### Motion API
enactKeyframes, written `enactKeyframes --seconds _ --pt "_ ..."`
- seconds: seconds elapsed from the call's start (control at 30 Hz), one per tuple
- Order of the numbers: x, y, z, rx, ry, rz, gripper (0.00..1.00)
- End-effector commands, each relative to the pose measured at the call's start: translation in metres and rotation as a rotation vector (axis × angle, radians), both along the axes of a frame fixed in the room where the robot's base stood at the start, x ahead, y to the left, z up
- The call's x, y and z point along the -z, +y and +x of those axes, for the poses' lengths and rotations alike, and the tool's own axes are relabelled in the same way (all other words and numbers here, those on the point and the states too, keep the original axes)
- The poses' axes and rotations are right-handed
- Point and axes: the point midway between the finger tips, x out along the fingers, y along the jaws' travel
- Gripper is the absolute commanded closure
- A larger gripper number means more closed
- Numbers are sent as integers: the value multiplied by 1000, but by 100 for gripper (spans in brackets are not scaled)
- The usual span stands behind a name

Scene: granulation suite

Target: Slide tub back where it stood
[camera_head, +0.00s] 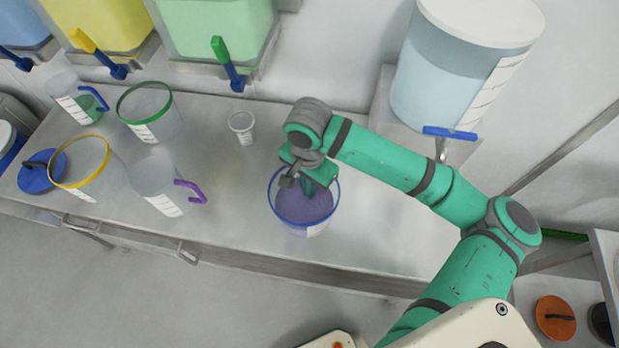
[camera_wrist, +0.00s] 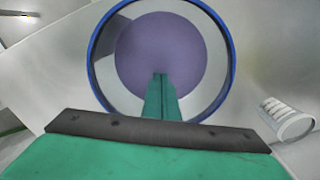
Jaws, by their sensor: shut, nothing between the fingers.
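A clear tub with a blue rim (camera_head: 281,217) stands upright on the steel bench, right of the bench's middle, with purple material inside. Its blue rim also shows in the wrist view (camera_wrist: 232,62), with the purple contents filling much of the opening. My gripper (camera_head: 316,188) is over the tub's mouth in the head view, and its fingers reach down toward the inside. In the wrist view my gripper's fingers (camera_wrist: 160,78) are together, with nothing between them, and overlap the purple contents. I cannot tell whether they touch the tub's wall or contents.
A small clear cup (camera_head: 242,127) stands behind the tub. A green-rimmed tub (camera_head: 168,125), yellow-rimmed tub (camera_head: 104,180), purple-handled jug (camera_head: 155,178) and blue lid (camera_head: 38,181) occupy the left. Coloured hoppers line the back; a large pale-blue container (camera_head: 440,85) stands right. Bench around the tub's front is clear.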

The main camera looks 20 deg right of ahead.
Motion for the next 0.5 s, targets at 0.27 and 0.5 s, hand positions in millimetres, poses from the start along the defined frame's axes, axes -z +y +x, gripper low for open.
enactKeyframes --seconds 0.27,0.5 --pt "33 -15 8 4 0 -4 100" --pt "33 -33 17 0 0 0 100"
